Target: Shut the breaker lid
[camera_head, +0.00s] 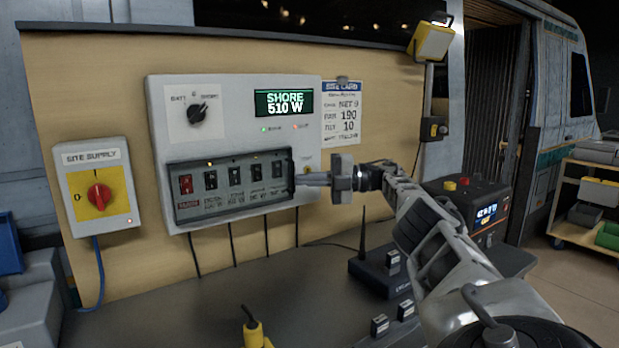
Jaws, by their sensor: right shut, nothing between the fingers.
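The breaker lid (232,220) is a dark, smoky see-through cover on the lower front of the pale power panel (240,136). It lies over the breaker row, and a red switch (186,185) and several black ones show through it. It looks flat against the panel or nearly so; I cannot tell whether it is fully seated. My right gripper (302,180) is shut and empty, its fingertips pointing left at the lid's right edge. They are very close to that edge; contact is unclear. My left gripper is not in view.
A rotary knob (197,113) and a green display (284,103) reading "SHORE 510 W" sit above the lid. A site supply box (98,196) hangs at left.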

